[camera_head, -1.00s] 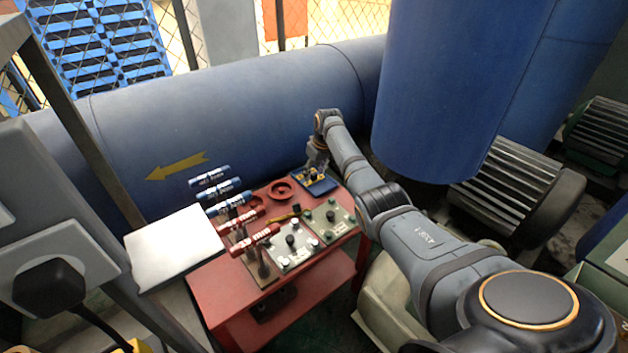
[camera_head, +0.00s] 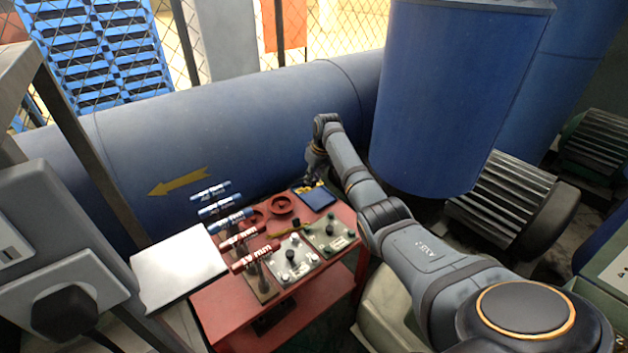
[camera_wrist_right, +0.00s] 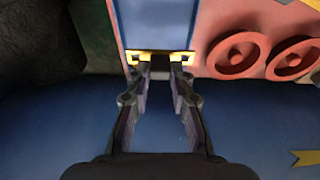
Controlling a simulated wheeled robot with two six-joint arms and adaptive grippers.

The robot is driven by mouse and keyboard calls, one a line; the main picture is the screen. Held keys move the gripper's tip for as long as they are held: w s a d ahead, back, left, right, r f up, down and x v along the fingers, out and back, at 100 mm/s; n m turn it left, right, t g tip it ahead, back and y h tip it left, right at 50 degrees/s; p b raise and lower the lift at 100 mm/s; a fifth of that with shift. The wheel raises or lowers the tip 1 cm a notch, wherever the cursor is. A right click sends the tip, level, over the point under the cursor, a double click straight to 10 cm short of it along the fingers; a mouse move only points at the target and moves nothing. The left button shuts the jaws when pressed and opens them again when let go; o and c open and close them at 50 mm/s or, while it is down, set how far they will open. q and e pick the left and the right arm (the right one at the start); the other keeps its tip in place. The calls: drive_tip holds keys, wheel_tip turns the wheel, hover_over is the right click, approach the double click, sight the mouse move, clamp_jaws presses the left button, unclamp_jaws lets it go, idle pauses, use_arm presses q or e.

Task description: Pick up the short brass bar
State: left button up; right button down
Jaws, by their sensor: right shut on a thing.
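My right gripper (camera_head: 314,172) is at the far edge of the blue tray (camera_head: 318,198) on the red cart. In the right wrist view its fingers (camera_wrist_right: 160,72) are closed in with a narrow gap, and brass-yellow metal (camera_wrist_right: 142,57) shows at both fingertips. I take this as the short brass bar, held between them; its middle is hidden by the fingers and a dark patch. I cannot tell how far it stands above the tray. The tray's near part looks bare. My left gripper is not in view.
Red round holders (camera_head: 281,205) sit left of the tray. A big blue pipe (camera_head: 230,120) runs behind the cart, and a blue tank (camera_head: 440,100) stands right.

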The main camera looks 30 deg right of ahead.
use_arm(q)
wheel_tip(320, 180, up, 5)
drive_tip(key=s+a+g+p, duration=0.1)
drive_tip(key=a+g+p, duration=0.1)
drive_tip(key=p, duration=0.1)
use_arm(e)
drive_tip(key=s+a+r+p, duration=0.1)
drive_tip(key=s+a+r, duration=0.6)
drive_tip(key=s, duration=0.4)
drive_tip(key=shift+a+r+p, duration=0.25)
drive_tip(key=shift+r+p, duration=0.1)
drive_tip(key=shift+r, duration=0.5)
drive_tip(key=c, duration=1.7)
unclamp_jaws()
drive_tip(key=shift+w, duration=0.1)
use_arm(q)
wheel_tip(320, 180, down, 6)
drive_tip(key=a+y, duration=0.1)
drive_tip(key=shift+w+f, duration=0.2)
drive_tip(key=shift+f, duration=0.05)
use_arm(e)
clamp_jaws()
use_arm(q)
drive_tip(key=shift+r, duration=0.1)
use_arm(e)
drive_tip(key=shift+r, duration=0.1)
